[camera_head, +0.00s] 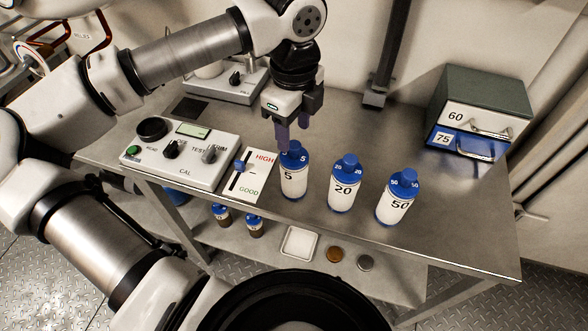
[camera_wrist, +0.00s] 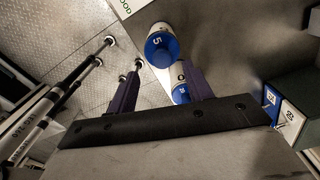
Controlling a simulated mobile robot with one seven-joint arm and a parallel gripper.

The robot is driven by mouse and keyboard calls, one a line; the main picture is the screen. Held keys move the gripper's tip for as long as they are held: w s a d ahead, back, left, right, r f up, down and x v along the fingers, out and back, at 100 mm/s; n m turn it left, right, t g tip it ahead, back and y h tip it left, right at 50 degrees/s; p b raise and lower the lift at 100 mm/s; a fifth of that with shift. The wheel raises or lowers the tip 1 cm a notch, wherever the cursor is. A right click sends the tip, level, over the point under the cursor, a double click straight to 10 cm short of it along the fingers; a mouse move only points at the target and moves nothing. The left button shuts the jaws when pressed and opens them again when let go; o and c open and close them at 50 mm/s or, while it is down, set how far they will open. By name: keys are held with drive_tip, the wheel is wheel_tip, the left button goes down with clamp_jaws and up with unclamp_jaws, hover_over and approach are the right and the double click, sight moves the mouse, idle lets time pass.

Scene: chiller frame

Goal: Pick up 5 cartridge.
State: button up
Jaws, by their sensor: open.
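The 5 cartridge (camera_head: 294,174) is a white bottle with a blue cap and blue base, upright on the metal table. In the wrist view its cap (camera_wrist: 161,48) shows the number 5, beyond the fingers and between their lines. My gripper (camera_head: 292,136) is open and empty, fingers pointing down, just above and behind the cartridge in the head view. Whether a finger touches the cap cannot be told. In the wrist view my two purple fingers (camera_wrist: 162,88) stand apart. The 20 cartridge (camera_head: 344,186) and the 50 cartridge (camera_head: 395,200) stand upright to the right.
A control box (camera_head: 178,152) and a HIGH/GOOD slider panel (camera_head: 246,176) are left of the cartridges. A drawer cabinet marked 60 and 75 (camera_head: 482,94) stands at the back right. Small bottles, a white tray (camera_head: 299,242) and discs are on the lower shelf.

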sight(294, 144)
drive_tip(key=shift+w+f+p, duration=0.2)
drive_tip(key=shift+f+p, duration=0.8)
drive_tip(key=shift+f, duration=1.6)
clamp_jaws()
